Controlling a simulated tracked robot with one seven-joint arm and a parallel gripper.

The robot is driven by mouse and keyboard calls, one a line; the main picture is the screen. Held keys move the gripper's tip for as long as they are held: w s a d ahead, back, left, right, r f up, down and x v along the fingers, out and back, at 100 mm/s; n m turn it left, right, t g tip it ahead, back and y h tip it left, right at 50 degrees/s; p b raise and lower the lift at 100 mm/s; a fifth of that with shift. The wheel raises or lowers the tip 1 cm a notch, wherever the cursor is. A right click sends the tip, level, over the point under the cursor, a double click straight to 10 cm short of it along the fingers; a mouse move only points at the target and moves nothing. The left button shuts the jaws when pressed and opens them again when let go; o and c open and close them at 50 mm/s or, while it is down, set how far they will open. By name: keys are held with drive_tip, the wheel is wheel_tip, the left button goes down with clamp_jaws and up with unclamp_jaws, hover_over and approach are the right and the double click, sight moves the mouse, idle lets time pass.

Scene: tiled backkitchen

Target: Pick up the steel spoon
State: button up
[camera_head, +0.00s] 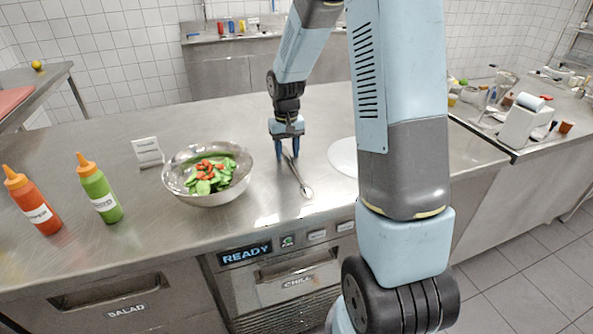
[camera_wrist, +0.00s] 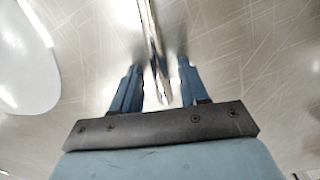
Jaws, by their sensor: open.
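The steel spoon (camera_head: 297,174) lies on the steel counter, right of the salad bowl, with one end toward the counter's front edge. My gripper (camera_head: 288,152) points down over the spoon's far part, its blue fingers on either side of it. In the wrist view the spoon (camera_wrist: 152,40) runs between the two open fingers of my gripper (camera_wrist: 157,75), with a gap on each side. I cannot tell how far the fingertips are above the counter.
A steel bowl (camera_head: 174,184) of salad stands left of the spoon. A white plate (camera_head: 343,157) lies close to its right, partly behind my arm.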

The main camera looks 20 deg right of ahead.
drive_tip(key=shift+c, duration=0.2)
clamp_jaws()
idle(0.3)
